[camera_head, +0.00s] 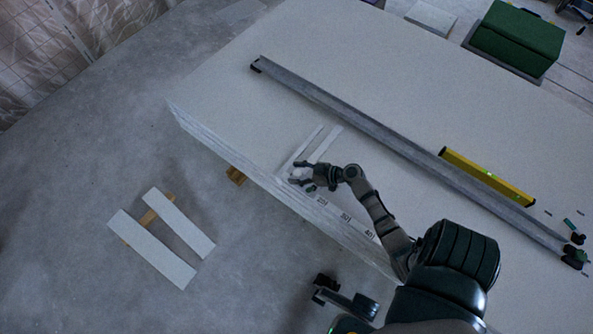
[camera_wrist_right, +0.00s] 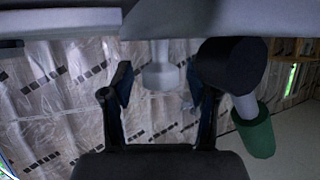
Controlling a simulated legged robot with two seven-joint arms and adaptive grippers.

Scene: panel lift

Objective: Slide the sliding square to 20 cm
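The sliding square (camera_head: 318,150) is a pale frame with two parallel strips, lying on the white panel (camera_head: 390,110) near its front-left edge. My right gripper (camera_head: 297,174) is at its near end, over a small white part. In the right wrist view the two fingers (camera_wrist_right: 160,100) stand apart, with a pale round knob (camera_wrist_right: 161,76) between them and a gap on each side. Black marks (camera_head: 345,217) run along the panel edge to the right of the gripper; they are too small to read surely. A dark end at the bottom, seemingly my left gripper (camera_head: 325,284), is beside the panel; its fingers are unclear.
A long grey rail (camera_head: 370,132) lies across the panel, with a yellow level (camera_head: 487,176) beside it. A green box (camera_head: 517,38) stands beyond the far edge. White boards (camera_head: 152,248) lie on the floor at left. The panel's left part is clear.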

